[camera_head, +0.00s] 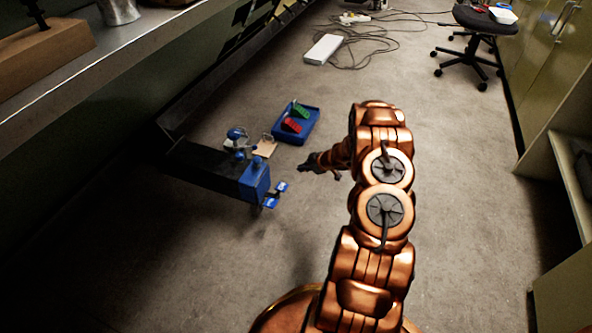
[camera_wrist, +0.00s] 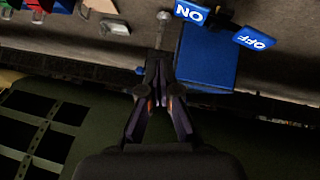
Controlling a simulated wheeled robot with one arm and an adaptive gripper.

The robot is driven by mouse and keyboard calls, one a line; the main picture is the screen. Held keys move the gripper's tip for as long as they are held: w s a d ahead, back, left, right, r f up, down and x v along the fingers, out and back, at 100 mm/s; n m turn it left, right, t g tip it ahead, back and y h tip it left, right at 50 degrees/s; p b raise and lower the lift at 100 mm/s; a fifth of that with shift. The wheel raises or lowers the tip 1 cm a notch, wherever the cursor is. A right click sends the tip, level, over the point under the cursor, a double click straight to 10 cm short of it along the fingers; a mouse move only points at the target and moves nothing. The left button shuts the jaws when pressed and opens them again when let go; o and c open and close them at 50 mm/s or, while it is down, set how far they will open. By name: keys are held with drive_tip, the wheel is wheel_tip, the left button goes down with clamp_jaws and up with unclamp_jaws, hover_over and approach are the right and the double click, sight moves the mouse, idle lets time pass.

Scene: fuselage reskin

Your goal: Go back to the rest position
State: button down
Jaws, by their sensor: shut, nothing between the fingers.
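My gripper (camera_head: 306,168) is at the end of my copper-coloured arm, in the middle of the head view. It is a little to the right of a dark fixture with a blue box end (camera_head: 256,180), and apart from it. In the wrist view my gripper (camera_wrist: 157,62) has its fingertips together with nothing seen between them. Beyond the fingers is the blue box (camera_wrist: 207,62) with two blue labels, the ON label (camera_wrist: 189,13) and the OFF label (camera_wrist: 254,38).
A blue tray (camera_head: 312,127) with red and green pieces lies on the floor behind the fixture. A workbench (camera_head: 95,60) runs along the left. A white box (camera_head: 323,48), cables and an office chair (camera_head: 487,20) are farther back. The floor right of my arm is clear.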

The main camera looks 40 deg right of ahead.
drive_tip(key=shift+s+d+r, duration=0.25)
drive_tip(key=shift+r, duration=0.05)
idle(0.5)
